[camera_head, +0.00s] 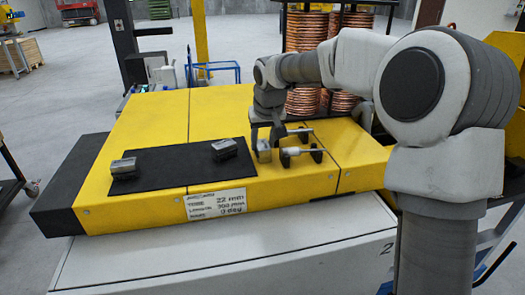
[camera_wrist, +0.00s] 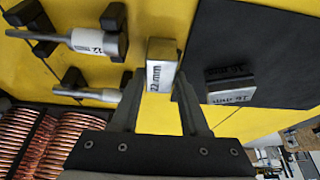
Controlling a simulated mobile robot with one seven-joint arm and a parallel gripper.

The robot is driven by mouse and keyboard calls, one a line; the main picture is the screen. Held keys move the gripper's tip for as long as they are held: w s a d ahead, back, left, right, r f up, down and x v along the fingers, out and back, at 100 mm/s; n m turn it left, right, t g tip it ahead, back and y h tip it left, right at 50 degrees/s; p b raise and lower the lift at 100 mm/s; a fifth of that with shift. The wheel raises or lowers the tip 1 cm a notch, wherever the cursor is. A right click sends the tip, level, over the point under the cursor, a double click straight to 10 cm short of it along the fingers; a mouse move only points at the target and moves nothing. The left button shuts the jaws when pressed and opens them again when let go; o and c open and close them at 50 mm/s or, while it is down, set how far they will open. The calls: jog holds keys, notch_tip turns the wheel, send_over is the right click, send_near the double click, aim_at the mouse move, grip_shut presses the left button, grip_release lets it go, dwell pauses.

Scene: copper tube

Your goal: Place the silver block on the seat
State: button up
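A silver block (camera_head: 264,152) with a white 22 mm label is between my gripper's fingertips, over the yellow bench top (camera_head: 160,117) beside the black mat. In the wrist view this block (camera_wrist: 160,78) fits closely between both fingers of my gripper (camera_wrist: 157,88), which look shut on it. Whether its underside touches the yellow surface cannot be told. A second silver block (camera_head: 223,149), labelled 16 mm in the wrist view (camera_wrist: 230,88), lies on the mat. A third block (camera_head: 123,168) sits at the mat's left. No seat can be clearly made out; the gripper may hide it.
Two silver pins on black supports stand right of the block, the nearer pin (camera_head: 297,151) and the farther pin (camera_head: 293,132). The black mat (camera_head: 175,167) has free room between its blocks. Copper coils (camera_head: 305,35) stand behind. A label card (camera_head: 215,203) is on the front face.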

grip_shut()
jog(key=shift+w+r, duration=0.1)
jog(key=shift+r, duration=0.05)
dwell(0.9)
